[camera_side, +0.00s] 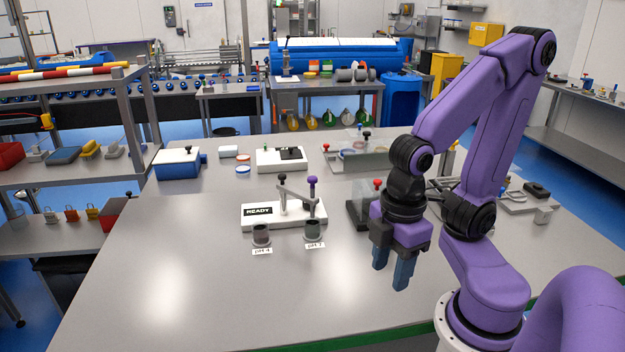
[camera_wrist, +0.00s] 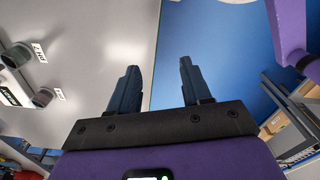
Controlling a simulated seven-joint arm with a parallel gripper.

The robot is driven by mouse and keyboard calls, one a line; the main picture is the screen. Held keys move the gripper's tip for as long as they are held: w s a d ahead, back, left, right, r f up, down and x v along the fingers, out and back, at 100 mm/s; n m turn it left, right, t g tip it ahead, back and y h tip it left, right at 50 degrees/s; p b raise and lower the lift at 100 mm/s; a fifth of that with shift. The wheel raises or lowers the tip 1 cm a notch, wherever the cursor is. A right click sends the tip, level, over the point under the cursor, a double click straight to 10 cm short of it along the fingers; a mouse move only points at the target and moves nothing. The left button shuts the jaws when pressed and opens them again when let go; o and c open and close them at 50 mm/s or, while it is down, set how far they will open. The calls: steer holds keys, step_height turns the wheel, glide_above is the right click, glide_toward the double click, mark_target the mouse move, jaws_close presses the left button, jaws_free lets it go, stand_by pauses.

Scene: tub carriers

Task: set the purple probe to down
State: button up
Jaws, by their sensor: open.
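The purple probe (camera_side: 312,183) has a purple knob on top and stands at the right of a white base (camera_side: 285,223) with a READY sign. It seems raised above a small grey cup (camera_side: 313,230) with a paper label in front. A black-knobbed probe (camera_side: 282,181) stands to its left, behind a second dark cup (camera_side: 261,235). My gripper (camera_side: 391,277) is open and empty, pointing down, to the right of the probe and nearer the front. In the wrist view my gripper (camera_wrist: 158,66) has nothing between its fingers; the two cups show at the left edge.
A dark stand with a red knob (camera_side: 377,184) and a clear panel (camera_side: 362,200) stand right of the white base, behind my gripper. A blue box (camera_side: 178,165) and another white device (camera_side: 281,161) are farther back. The table's (camera_side: 190,300) front left is clear.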

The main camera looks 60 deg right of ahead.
steer(key=shift+c, duration=0.3)
steer(key=c, duration=0.5)
steer(key=shift+w+a+r, duration=0.15)
steer(key=shift+w+r, duration=0.05)
steer(key=shift+w, duration=0.15)
jaws_close()
steer(key=w+r+n, duration=0.4)
steer(key=w+r, duration=0.1)
steer(key=w, duration=0.4)
step_height(320, 180, up, 12)
steer(key=n, duration=1)
glide_above(312, 177)
step_height(312, 177, down, 14)
steer(key=shift+s+a+r, duration=0.1)
steer(key=shift+r, duration=0.05)
